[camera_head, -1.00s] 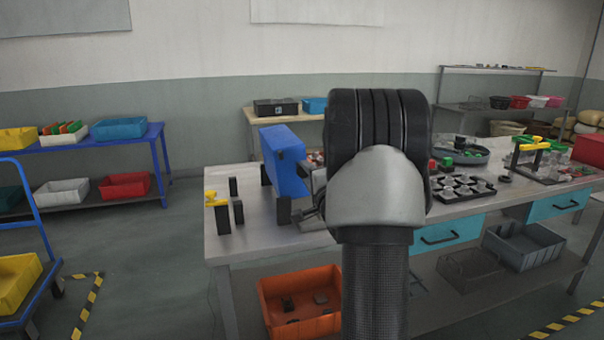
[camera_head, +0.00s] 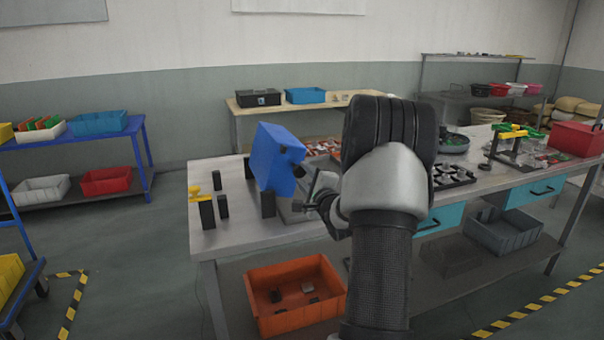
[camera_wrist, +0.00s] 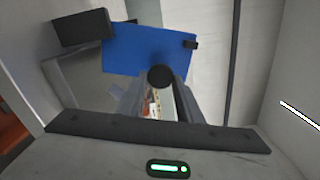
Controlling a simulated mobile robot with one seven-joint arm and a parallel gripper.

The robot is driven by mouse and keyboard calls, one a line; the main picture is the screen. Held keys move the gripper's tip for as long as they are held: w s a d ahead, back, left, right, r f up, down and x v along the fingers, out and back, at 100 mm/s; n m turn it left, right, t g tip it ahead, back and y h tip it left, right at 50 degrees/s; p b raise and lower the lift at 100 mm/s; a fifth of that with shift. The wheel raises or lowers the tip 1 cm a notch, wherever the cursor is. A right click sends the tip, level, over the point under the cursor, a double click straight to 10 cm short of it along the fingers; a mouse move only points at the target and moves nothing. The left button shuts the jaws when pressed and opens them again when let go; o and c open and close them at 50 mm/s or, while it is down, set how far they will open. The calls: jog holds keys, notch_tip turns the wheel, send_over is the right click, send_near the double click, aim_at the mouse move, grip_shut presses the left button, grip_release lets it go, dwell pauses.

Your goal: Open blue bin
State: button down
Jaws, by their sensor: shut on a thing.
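The blue bin (camera_head: 272,158) is at the left end of the grey workbench, its visible blue part raised and tilted, with small black parts on its right side. It also shows in the wrist view (camera_wrist: 125,52). A round black knob (camera_wrist: 160,76) lies in front of the blue surface, between my gripper's fingers. My gripper (camera_head: 308,206) is right of the bin, partly hidden by my arm. It is shut on the knob (camera_wrist: 160,90); the exact contact is hard to see.
Black posts (camera_head: 223,206) and a yellow-topped stand (camera_head: 207,213) are left of the bin on the workbench (camera_head: 230,236). A black tray (camera_head: 452,178) lies to the right. The floor at left is mostly clear.

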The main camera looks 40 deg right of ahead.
jog(key=shift+d, duration=0.2)
dwell(0.4)
jog(key=c, duration=1.3)
grip_release()
jog(key=shift+f, duration=0.1)
jog(key=shift+a, duration=0.1)
jog(key=shift+s, duration=0.1)
jog(key=p+v, duration=0.1)
jog(key=v, duration=1.6)
jog(key=shift+s, duration=0.15)
